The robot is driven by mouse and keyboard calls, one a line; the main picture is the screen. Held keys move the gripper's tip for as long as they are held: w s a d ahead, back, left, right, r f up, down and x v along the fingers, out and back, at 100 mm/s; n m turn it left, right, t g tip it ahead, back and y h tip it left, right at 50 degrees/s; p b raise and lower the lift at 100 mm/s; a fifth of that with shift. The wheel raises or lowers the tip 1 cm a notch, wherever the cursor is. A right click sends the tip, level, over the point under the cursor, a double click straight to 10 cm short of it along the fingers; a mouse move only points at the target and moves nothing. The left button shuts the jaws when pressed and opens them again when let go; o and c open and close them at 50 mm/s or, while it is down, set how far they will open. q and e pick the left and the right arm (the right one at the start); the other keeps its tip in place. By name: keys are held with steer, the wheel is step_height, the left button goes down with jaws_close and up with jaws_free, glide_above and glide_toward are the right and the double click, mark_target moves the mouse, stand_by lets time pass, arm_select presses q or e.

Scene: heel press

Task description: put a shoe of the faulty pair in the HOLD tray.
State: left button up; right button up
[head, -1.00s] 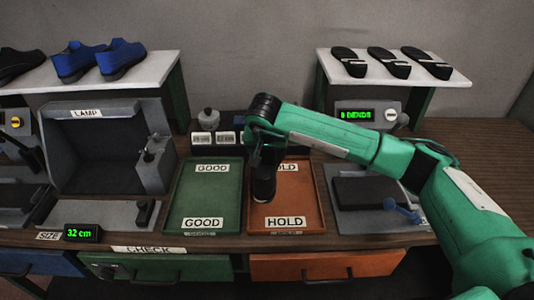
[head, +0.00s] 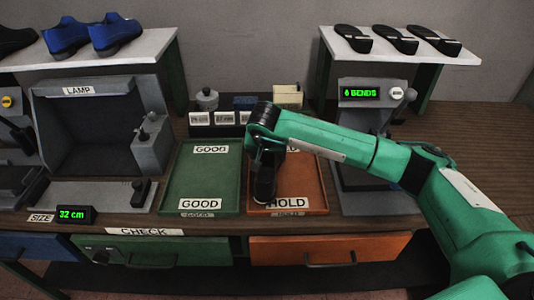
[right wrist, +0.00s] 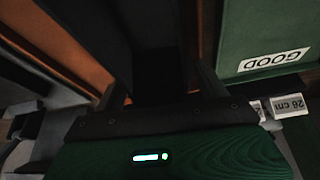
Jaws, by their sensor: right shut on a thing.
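The HOLD tray (head: 318,190) is orange and sits at the middle of the bench, right of the green GOOD tray (head: 212,176). My right gripper (head: 264,168) hangs over the left part of the HOLD tray. It is shut on a dark shoe (head: 264,188), which hangs toe down and covers part of the HOLD label's first letter. In the right wrist view the dark shoe (right wrist: 160,45) is between the fingers, with orange tray at left and green tray at right. I cannot tell whether the shoe touches the tray. My left gripper is out of view.
Blue shoes (head: 90,36) stand on the left shelf. Several black shoes (head: 395,40) lie on the right shelf. The lamp box (head: 85,130) stands left of the GOOD tray. A bend tester display (head: 361,93) is at right, behind my arm. The GOOD tray is empty.

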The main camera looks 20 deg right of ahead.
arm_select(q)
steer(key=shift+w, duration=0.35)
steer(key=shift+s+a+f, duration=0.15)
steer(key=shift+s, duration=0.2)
arm_select(e)
steer(key=shift+f, duration=0.1)
arm_select(q)
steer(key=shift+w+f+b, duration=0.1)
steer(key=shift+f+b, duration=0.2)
steer(key=shift+b, duration=0.1)
arm_select(e)
steer(key=shift+f, duration=0.35)
steer(key=o, duration=1.3)
steer(key=shift+o, duration=0.2)
